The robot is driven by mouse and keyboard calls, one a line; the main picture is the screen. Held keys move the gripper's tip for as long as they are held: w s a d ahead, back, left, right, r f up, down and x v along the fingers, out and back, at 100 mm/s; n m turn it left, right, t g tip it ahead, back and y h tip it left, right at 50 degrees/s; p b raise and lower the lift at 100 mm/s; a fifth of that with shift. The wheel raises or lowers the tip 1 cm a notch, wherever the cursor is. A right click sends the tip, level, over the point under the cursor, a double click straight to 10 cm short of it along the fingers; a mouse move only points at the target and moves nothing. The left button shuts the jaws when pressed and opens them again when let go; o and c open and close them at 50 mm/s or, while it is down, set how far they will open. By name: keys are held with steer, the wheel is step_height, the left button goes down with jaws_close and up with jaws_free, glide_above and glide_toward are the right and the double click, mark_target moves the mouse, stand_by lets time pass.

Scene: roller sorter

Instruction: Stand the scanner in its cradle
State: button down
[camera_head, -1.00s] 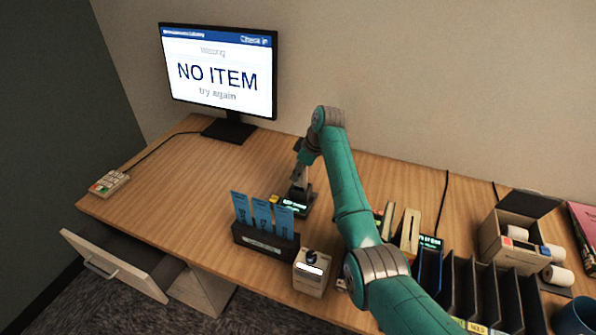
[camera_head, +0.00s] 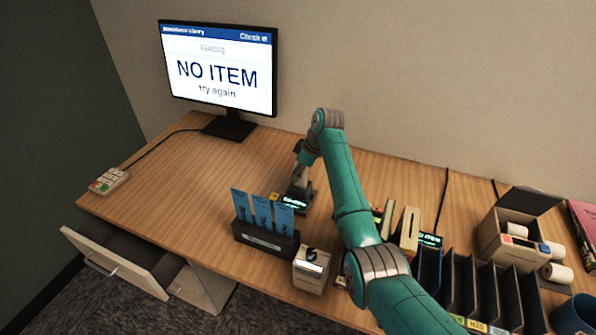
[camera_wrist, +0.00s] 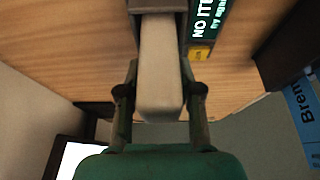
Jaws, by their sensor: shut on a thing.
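My gripper (camera_head: 300,180) is at the middle of the desk, pointing down. In the wrist view my gripper (camera_wrist: 160,95) is shut on the scanner, a pale beige block-like body (camera_wrist: 158,65) between its two fingers. The scanner's far end meets a dark unit, apparently the cradle (camera_wrist: 187,30), with a lit "NO ITEM try again" display and a yellow label. In the head view this dark unit (camera_head: 306,205) is right below my gripper. The scanner is mostly hidden there, and I cannot tell whether it is seated.
A black holder with blue cards (camera_head: 262,243) stands in front of the gripper, with a beige box (camera_head: 310,272) beside it. Dark sorting slots (camera_head: 485,285) fill the right. A monitor (camera_head: 220,75) reads "NO ITEM". The left desktop is mostly clear; a drawer (camera_head: 115,262) hangs open.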

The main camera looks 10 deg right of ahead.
steer(key=shift+f, duration=0.65)
steer(key=c, duration=0.7)
jaws_free()
steer(key=v, duration=1.2)
steer(key=shift+a, duration=0.1)
